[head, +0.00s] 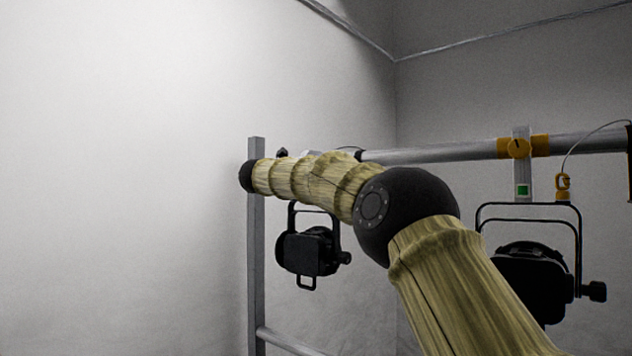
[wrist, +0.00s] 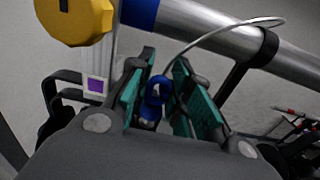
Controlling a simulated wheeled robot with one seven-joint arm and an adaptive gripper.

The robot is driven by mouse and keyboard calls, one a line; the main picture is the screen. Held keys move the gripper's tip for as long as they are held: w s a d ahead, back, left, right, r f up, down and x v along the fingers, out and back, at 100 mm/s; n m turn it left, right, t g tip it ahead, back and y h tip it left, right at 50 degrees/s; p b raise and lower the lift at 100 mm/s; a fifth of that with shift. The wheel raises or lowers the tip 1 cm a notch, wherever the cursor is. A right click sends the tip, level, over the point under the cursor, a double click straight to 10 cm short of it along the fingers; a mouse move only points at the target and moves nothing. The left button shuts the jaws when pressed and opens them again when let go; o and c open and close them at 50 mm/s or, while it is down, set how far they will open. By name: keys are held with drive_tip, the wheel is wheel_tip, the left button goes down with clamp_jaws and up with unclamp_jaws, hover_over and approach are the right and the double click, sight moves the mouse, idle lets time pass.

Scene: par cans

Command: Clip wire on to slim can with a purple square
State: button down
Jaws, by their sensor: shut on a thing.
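In the wrist view, a purple square (wrist: 96,86) marks a pale plate on the hanger strap at left. Black parts of a can (wrist: 58,112) show beside and below it, partly hidden by my gripper. My gripper (wrist: 160,88) has teal pads and is shut on the blue clip (wrist: 154,102) of the wire, just right of the purple square. The grey wire (wrist: 225,24) arches from the clip up and over to the right. In the head view a small black can (head: 309,252) hangs below my arm, which hides my gripper; no purple square shows there.
The metal pipe (wrist: 215,36) runs close behind my gripper, with a yellow clamp knob (wrist: 75,18) at upper left. In the head view, a larger can (head: 535,285) with a green square (head: 522,190) hangs at right. An upright post (head: 256,300) stands at left.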

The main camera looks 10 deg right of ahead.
drive_tip(key=shift+f+b, duration=0.8)
drive_tip(key=shift+b, duration=0.05)
idle(1.1)
drive_tip(key=c, duration=1.2)
unclamp_jaws()
drive_tip(key=shift+c, duration=0.2)
drive_tip(key=v, duration=1.2)
